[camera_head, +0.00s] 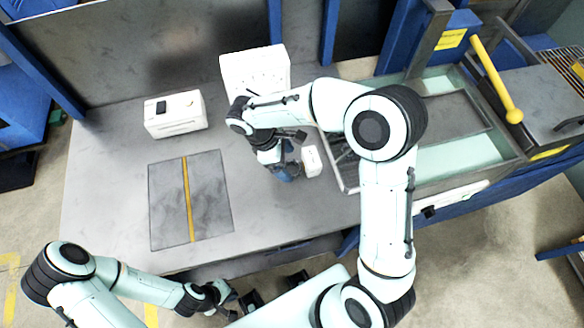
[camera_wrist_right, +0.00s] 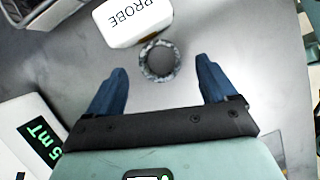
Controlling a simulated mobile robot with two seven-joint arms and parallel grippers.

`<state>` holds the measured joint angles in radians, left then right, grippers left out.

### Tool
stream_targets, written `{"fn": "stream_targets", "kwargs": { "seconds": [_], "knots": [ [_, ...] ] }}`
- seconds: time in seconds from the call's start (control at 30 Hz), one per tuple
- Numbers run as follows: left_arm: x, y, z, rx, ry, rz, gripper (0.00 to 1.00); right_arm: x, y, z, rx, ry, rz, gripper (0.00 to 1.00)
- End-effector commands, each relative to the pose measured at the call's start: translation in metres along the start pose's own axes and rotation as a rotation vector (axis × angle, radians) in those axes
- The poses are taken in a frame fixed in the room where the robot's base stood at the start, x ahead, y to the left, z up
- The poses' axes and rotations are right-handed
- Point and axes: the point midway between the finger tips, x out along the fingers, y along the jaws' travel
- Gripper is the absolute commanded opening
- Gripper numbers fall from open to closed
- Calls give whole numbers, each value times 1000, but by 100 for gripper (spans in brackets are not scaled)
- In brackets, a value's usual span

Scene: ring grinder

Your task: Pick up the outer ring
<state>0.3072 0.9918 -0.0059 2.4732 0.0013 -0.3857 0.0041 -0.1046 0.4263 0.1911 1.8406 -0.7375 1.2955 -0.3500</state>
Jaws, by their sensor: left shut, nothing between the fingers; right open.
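The ring (camera_wrist_right: 160,78), dark grey and mottled, lies flat on the grey table in the right wrist view. My right gripper (camera_wrist_right: 161,70) is open, with its blue fingers spread to the left and right of the ring. Nothing is held, and no touch between fingers and ring shows. In the head view my right gripper (camera_head: 283,168) is low over the table, pointing down; the ring is hidden there by the gripper and arm. My left gripper (camera_head: 224,293) is near the front edge of the table, small in the picture, shut and empty.
A white block marked PROBE (camera_wrist_right: 130,22) sits right beside the ring, also in the head view (camera_head: 311,160). A white device with a green display (camera_wrist_right: 35,140) lies nearby. A white box (camera_head: 175,114) and dark plate (camera_head: 165,205) are left. A machine basin (camera_head: 475,152) stands right.

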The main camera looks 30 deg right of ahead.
Motion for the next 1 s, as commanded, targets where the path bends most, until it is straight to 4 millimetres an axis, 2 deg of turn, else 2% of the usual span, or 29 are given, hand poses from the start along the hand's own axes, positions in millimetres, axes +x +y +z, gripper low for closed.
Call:
{"fn": "stream_targets", "kwargs": {
  "seconds": [0.03,0.17,0.43,0.47,0.63,0.7,0.9,1.0],
  "knots": [
    [1,-1,0,0,-1,0,0,9,-1,2,0,-2,-3,85],
    [3,-1,1,-1,-2,-1,0,24,-1,1,0,-1,-2,85],
    [3,-1,1,-1,-2,-1,0,27,0,1,0,1,0,85],
    [3,-1,1,0,-2,-1,0,27,0,1,0,1,0,82],
    [3,-1,1,-1,-2,-1,0,27,0,1,0,1,0,26],
    [3,-1,1,-1,-2,-1,0,26,0,1,0,1,1,15],
    [2,-1,1,-1,-2,-1,0,26,0,1,1,1,1,15],
    [2,-1,1,0,-1,0,0,19,0,3,2,2,3,15]
  ]
}}
